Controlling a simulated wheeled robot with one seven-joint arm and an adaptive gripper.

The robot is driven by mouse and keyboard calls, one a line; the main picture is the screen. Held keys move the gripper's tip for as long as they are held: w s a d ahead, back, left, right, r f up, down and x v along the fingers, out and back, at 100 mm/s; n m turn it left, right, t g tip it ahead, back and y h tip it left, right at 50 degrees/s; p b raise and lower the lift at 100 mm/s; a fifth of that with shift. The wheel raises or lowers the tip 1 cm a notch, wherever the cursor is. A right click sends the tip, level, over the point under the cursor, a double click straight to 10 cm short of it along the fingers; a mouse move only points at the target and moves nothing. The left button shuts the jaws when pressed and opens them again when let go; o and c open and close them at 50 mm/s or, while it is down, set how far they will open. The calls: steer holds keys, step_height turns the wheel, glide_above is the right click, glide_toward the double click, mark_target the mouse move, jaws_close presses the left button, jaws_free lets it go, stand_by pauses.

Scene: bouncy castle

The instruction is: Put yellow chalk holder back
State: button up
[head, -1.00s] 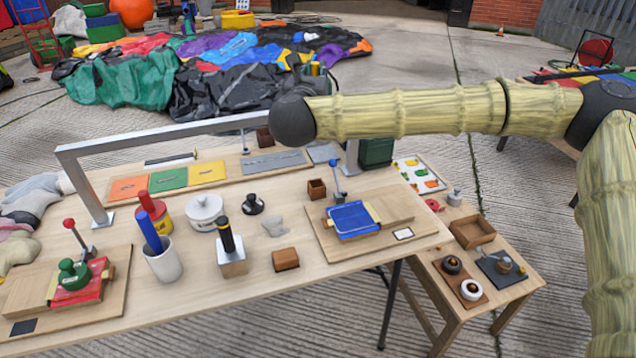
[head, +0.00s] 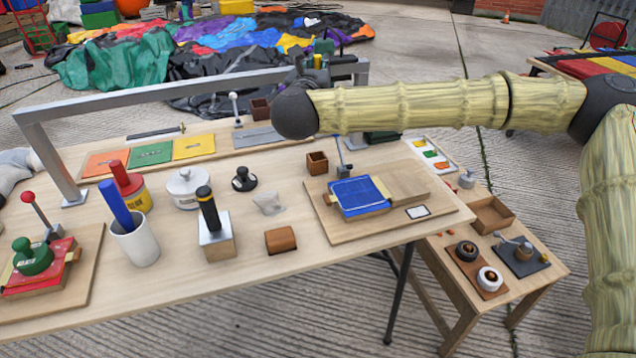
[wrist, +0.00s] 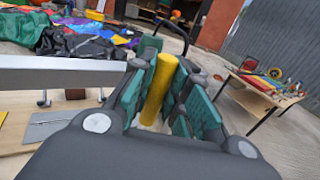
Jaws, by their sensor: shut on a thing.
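In the wrist view my gripper (wrist: 163,90) is shut on a yellow cylinder, the yellow chalk holder (wrist: 158,82), which stands between the green finger pads. In the head view my dark wrist hides most of the gripper, which is raised above the far side of the table. A white cup (head: 136,245) stands at the front left of the table with a blue stick (head: 115,205) leaning in it. A red handle (head: 120,174) rises behind it from a red and yellow pot (head: 136,197). The cup is well to the left of my gripper.
A metal frame (head: 190,92) spans the table. A wooden block with a black handle (head: 216,240), a white lidded pot (head: 187,190), a brown block (head: 281,240) and a blue tray (head: 357,197) on a board stand nearby. A lower side table (head: 450,310) is at the right.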

steer(key=shift+f+b, duration=5.45)
steer(key=shift+f, duration=4.6)
steer(key=shift+f, duration=0.15)
steer(key=o, duration=0.6)
steer(key=shift+c, duration=0.2)
steer(key=s, duration=0.4)
steer(key=s+a+p, duration=0.1)
steer(key=s, duration=0.3)
steer(key=s+a+p, duration=0.1)
steer(key=s, duration=0.3)
